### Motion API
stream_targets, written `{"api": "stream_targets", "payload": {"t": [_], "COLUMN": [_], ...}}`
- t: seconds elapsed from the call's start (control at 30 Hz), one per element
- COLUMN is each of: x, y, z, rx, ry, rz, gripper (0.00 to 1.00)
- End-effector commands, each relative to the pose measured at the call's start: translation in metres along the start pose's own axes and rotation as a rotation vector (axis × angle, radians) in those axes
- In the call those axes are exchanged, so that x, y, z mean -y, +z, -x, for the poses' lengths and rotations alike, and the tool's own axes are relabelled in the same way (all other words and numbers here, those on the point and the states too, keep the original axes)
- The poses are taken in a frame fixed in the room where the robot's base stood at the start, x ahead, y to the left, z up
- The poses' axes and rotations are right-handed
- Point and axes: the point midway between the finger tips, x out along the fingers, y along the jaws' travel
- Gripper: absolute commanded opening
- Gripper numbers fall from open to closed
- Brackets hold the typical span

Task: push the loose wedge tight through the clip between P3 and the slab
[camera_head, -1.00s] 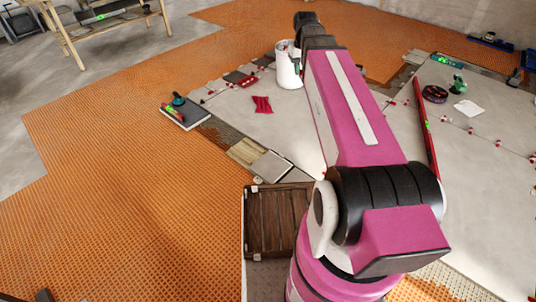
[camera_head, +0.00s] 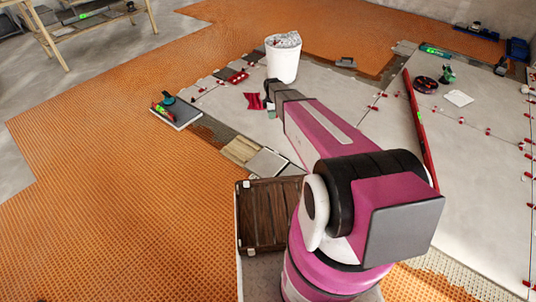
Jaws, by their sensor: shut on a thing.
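My arm reaches away from me over the pale slabs. My gripper (camera_head: 269,104) is at its far end, small, dark and seen from behind, low over the slab (camera_head: 330,97) in front of the white bucket. It is shut on a small greenish thing, mostly hidden, that I cannot identify. Small red wedges in pale clips (camera_head: 373,107) line the slab joints. More red and white bits dot the joint near the left row of tiles (camera_head: 205,84). I cannot read which tile is P3 or pick out the loose wedge at this size.
A white bucket (camera_head: 283,62) of grey stuff stands just beyond my gripper. A red bag-like thing (camera_head: 253,101) lies left of it. A long red level (camera_head: 420,130) lies at right. A board with tools (camera_head: 177,112) lies at left. Orange matting (camera_head: 110,170) is largely clear.

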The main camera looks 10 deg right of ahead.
Motion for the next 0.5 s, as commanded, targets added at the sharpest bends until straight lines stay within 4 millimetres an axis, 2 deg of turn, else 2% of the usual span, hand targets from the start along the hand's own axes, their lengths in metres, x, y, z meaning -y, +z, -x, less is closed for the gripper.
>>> {"api": "stream_targets", "payload": {"t": [0.03, 0.1, 0.4, 0.5], "x": [-0.006, -0.008, -0.003, 0.003], "y": [-0.003, -0.006, -0.017, -0.019], "z": [-0.029, -0.061, -0.202, -0.24], "rx": [0.0, 0.0, -0.001, -0.001], "ry": [-0.004, -0.004, -0.004, -0.003], "rz": [0.065, 0.161, 0.567, 0.678], "gripper": [0.03, 0.03, 0.03, 0.03]}}
